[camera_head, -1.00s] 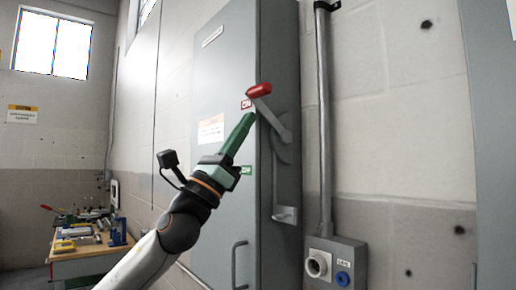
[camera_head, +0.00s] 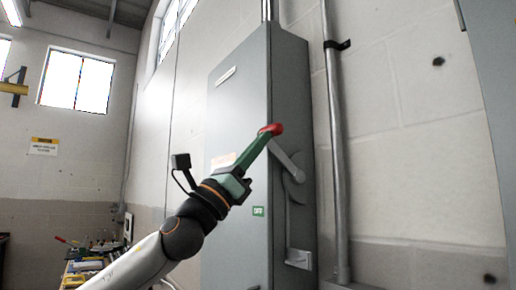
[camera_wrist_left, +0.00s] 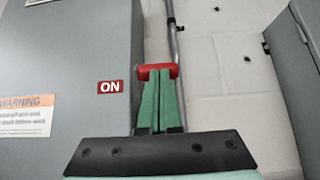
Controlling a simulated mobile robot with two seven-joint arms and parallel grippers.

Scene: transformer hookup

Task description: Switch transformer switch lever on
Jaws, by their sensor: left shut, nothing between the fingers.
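The switch lever (camera_head: 288,159) is a grey arm with a red handle (camera_head: 272,129), mounted on the right side of a grey cabinet (camera_head: 239,110). The lever slants up and toward the left from its pivot. My left gripper (camera_head: 266,136) has green fingers, closed together and empty, with the tips at the red handle. In the left wrist view the tips end right at the red handle (camera_wrist_left: 157,71), which lies across them; whether they touch cannot be told. The red ON label (camera_wrist_left: 110,87) is left of the fingers. The green OFF label (camera_head: 258,211) is lower on the cabinet.
A metal conduit (camera_head: 337,150) runs up the wall right of the cabinet. Another grey cabinet edge (camera_head: 490,100) stands at the far right. A cluttered workbench (camera_head: 85,265) is at the lower left. A warning label (camera_wrist_left: 26,115) is on the cabinet front.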

